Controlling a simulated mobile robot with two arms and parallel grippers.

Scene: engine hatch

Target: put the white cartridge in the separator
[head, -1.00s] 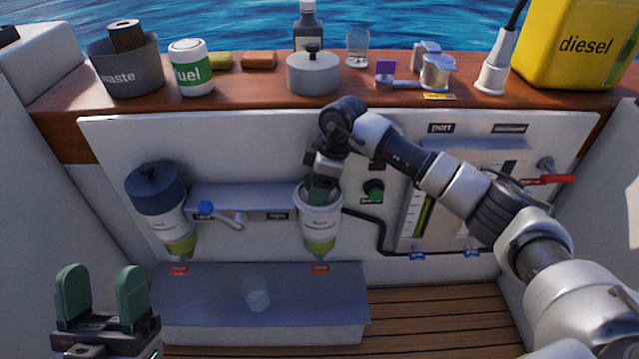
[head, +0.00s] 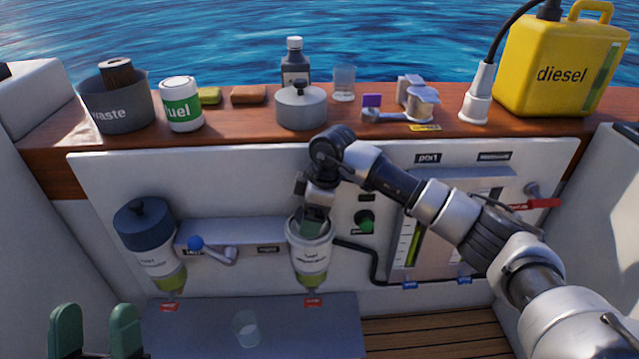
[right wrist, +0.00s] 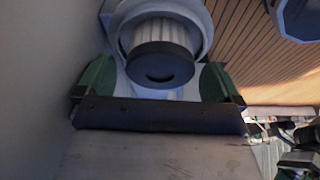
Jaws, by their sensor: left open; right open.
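The open right-hand separator (head: 310,262) is a white cup with a green-tinted lower bowl, fixed to the white panel. My right gripper (head: 313,226) points down at its mouth. In the right wrist view the white pleated cartridge (right wrist: 160,36) with a dark end cap sits within the separator's round rim (right wrist: 203,20). The right gripper's green fingers (right wrist: 158,82) are open, one on each side of the cartridge and apart from it. In the head view the cartridge is hidden. My left gripper (head: 95,330) is open and empty at the lower left.
A grey lid with a knob (head: 301,110) lies on the wooden counter. A waste bin (head: 118,112) holds a brown cartridge. A second separator with a blue lid (head: 143,218) hangs left, beside a blue-knobbed lever (head: 212,250). A clear cup (head: 246,329) stands on the step below.

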